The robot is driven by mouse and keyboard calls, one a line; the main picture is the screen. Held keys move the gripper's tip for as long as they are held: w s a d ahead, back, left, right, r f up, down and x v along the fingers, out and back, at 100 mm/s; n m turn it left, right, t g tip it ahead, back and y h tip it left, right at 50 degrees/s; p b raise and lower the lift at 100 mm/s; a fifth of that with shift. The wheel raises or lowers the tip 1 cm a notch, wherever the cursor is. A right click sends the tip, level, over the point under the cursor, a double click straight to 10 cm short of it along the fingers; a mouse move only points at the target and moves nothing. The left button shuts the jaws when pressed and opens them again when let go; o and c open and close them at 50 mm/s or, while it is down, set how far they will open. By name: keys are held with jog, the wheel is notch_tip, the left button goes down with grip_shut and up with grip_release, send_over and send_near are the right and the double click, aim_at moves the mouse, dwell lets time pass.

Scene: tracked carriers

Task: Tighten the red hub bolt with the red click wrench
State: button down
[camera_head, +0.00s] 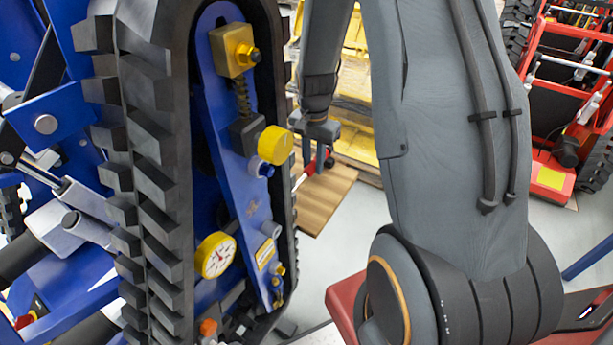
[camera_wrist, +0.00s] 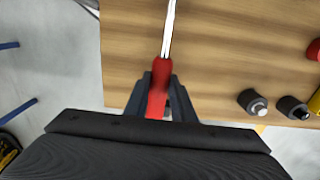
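The red click wrench (camera_wrist: 158,88) has a red handle and a bright metal shaft pointing up in the wrist view. My gripper (camera_wrist: 160,84) has its dark fingers close against both sides of the handle and appears shut on it. In the head view my gripper (camera_head: 318,132) is behind my arm, with the red handle (camera_head: 321,160) below it, over a wooden board. An orange-red cap (camera_head: 208,327) sits low on the blue tracked carrier (camera_head: 205,120). I cannot tell whether it is the red hub bolt; no other clear candidate shows.
The wooden board (camera_head: 325,195) also shows in the wrist view (camera_wrist: 225,55), with dark cylindrical sockets (camera_wrist: 252,102) at its right. The carrier's black track (camera_head: 150,150) stands close on the left. Yellow pallets (camera_head: 355,75) and a red machine (camera_head: 560,110) are behind.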

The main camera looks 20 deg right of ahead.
jog(key=shift+r, duration=0.1)
jog(key=shift+r+p, duration=2.6)
jog(key=shift+r, duration=0.9)
jog(key=shift+f, duration=0.15)
